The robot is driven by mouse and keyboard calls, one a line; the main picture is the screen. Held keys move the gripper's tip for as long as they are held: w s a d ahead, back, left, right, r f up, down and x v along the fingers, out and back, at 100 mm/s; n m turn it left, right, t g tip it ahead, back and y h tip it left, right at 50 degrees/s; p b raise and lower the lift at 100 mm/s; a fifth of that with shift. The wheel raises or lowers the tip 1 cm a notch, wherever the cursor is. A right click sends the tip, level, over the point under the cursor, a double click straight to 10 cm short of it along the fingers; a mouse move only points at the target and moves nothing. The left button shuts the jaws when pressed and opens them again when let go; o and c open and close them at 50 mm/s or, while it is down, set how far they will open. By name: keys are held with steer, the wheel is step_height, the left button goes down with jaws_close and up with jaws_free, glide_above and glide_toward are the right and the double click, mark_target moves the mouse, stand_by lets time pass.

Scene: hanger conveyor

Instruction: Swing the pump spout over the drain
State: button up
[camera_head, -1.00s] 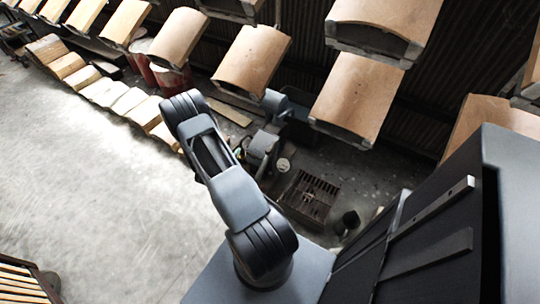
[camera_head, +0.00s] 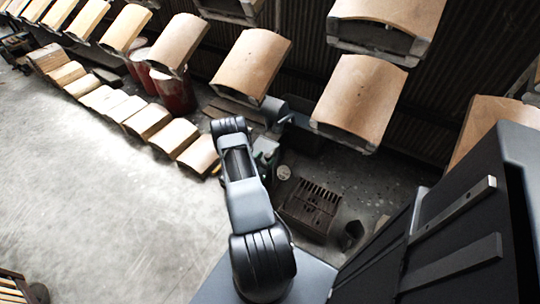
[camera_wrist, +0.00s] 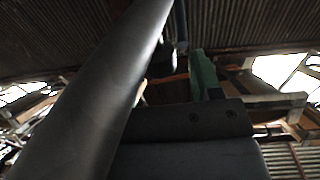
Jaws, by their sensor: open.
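A blue-grey pipe-like piece (camera_head: 284,119), possibly part of the pump, shows behind my arm's far end; I cannot make out the spout surely. In the wrist view a thick grey tube (camera_wrist: 95,100) crosses close on the left; I cannot tell whether it is the spout. My gripper (camera_wrist: 184,66) appears open above a dark bolted block, with a green piece on its right side. Its contact with the tube cannot be told. My arm hides much in the head view.
Curved tan panels (camera_head: 252,62) hang in a row overhead. Boards (camera_head: 145,120) lie in a line on the floor at left, near red drums (camera_head: 175,90). A small dark object (camera_head: 352,230) stands right of the drain. The concrete floor at left is open.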

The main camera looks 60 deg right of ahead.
mark_target(270, 154)
steer(key=shift+s+d, duration=0.1)
steer(key=shift+d, duration=1.8)
steer(key=shift+c, duration=0.2)
jaws_close()
